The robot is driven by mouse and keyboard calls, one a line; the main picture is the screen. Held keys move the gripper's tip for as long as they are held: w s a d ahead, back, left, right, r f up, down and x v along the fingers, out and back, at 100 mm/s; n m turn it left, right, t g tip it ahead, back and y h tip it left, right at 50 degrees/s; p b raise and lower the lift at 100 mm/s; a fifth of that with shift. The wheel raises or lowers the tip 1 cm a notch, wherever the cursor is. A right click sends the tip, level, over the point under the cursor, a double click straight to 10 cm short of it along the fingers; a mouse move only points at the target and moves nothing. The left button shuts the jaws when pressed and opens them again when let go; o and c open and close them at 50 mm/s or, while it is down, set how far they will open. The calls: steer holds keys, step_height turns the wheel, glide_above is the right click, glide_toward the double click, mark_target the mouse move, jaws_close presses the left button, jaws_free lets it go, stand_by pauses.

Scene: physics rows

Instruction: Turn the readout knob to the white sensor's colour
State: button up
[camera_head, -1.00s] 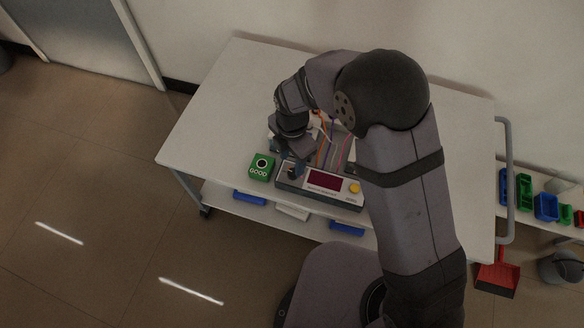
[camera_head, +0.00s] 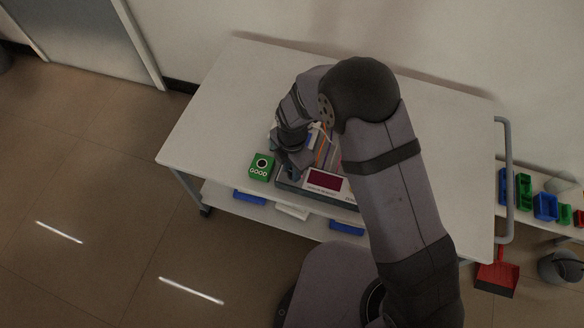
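The readout box (camera_head: 324,181) stands near the table's front edge, with a dark red display on its face. Its knob is at the left end and is hidden by my gripper (camera_head: 291,172), which points down there. I cannot tell whether the fingers touch the knob or whether they are open or shut. Coloured wires (camera_head: 324,152), orange among them, run behind the readout box. A small white part (camera_head: 316,126) shows beside my wrist; I cannot tell whether it is the white sensor. My arm covers the right end of the readout box.
A green box marked GOOD (camera_head: 262,167) stands just left of the readout box. The white table (camera_head: 225,110) is clear on its left side. Blue bins (camera_head: 347,229) sit on the shelf below. A red dustpan (camera_head: 497,277) and a grey bucket (camera_head: 560,268) are at the right.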

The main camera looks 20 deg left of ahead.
steer(key=shift+m, duration=0.3)
steer(key=m+p, duration=0.1)
steer(key=m, duration=0.8)
steer(key=shift+w+m, duration=0.1)
steer(key=shift+m, duration=0.2)
steer(key=m, duration=0.3)
steer(key=shift+m+p, duration=0.35)
steer(key=shift+m, duration=0.05)
steer(key=m, duration=0.5)
steer(key=shift+w, duration=0.1)
steer(key=shift+m+p, duration=0.3)
steer(key=shift+m, duration=2.1)
